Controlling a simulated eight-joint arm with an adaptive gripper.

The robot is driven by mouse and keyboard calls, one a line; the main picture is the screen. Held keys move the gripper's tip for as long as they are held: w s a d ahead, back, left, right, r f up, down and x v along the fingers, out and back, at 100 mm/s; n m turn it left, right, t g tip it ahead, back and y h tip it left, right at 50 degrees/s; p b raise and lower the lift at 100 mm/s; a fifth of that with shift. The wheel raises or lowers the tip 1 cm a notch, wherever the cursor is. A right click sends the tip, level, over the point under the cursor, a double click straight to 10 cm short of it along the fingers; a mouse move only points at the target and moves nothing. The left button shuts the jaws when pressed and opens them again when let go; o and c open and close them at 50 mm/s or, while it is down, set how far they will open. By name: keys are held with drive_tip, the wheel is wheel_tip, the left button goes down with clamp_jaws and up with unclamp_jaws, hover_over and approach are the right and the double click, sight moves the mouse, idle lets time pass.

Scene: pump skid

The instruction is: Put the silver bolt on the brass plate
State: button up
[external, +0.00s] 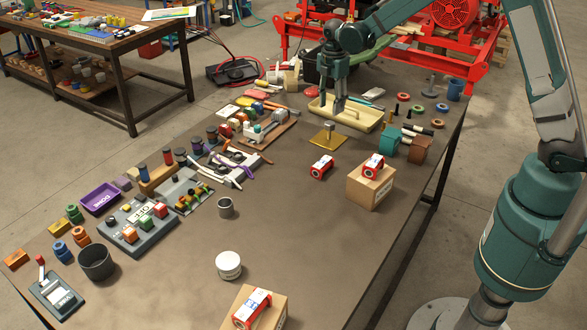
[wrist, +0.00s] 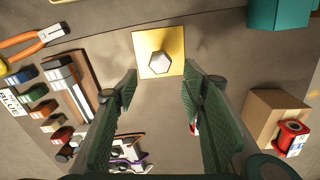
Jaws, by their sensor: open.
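The silver bolt (external: 329,127) stands upright on the square brass plate (external: 327,140) in the middle right of the table. In the wrist view the bolt's hexagonal head (wrist: 159,63) shows over the lower middle of the plate (wrist: 146,43). My gripper (external: 339,108) is above the table, close to the bolt. In the wrist view my gripper (wrist: 160,88) is open and empty, its two green fingers spread wide. The bolt shows ahead of the fingertips, between their lines and apart from them.
A cream tray (external: 365,122) lies just behind the plate. A teal block (external: 389,140) and a cardboard box (external: 369,190) with a red part stand to the right. Tools and small parts crowd the left. The front right of the table has free room.

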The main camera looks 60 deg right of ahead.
drive_tip(key=shift+r, duration=1.2)
drive_tip(key=s+a+r+m+t, duration=0.2)
drive_tip(key=s+a+r+m, duration=0.2)
drive_tip(key=s+r, duration=0.5)
drive_tip(key=s+a+r+m+t, duration=0.1)
drive_tip(key=s+a+r+m, duration=0.25)
drive_tip(key=s+r, duration=0.6)
drive_tip(key=s+a+m+t, duration=0.2)
drive_tip(key=s+m, duration=0.2)
drive_tip(key=s, duration=0.7)
drive_tip(key=s+a+r+m+t, duration=0.1)
drive_tip(key=s+m, duration=0.3)
drive_tip(key=s, duration=0.6)
drive_tip(key=shift+s+a+r+t, duration=0.3)
drive_tip(key=shift+a+t, duration=0.3)
drive_tip(key=shift+a, duration=0.3)
